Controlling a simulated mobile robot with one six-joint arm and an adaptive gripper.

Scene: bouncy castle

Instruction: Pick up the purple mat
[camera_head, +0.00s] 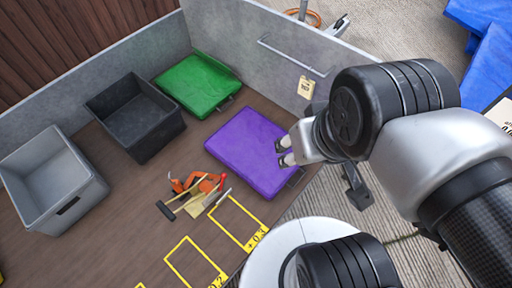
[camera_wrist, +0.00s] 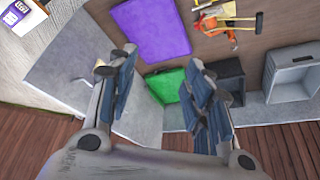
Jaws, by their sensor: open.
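The purple mat (camera_head: 243,146) lies flat on the brown floor, right of the middle in the head view. A dark handle shows at its lower right edge. My gripper (camera_head: 284,151) is over the mat's right side in the head view, and its fingers hide a little of that edge. In the wrist view the purple mat (camera_wrist: 150,32) is at the top, beyond my fingertips. The gripper (camera_wrist: 160,75) is open there, with nothing between its fingers. I cannot tell its exact height above the mat.
A green mat (camera_head: 197,84), a black bin (camera_head: 137,128) and a grey bin (camera_head: 60,180) stand along the grey wall (camera_head: 225,45). A pile of tools (camera_head: 194,191) lies left of the purple mat. Yellow floor outlines (camera_head: 190,265) are in front.

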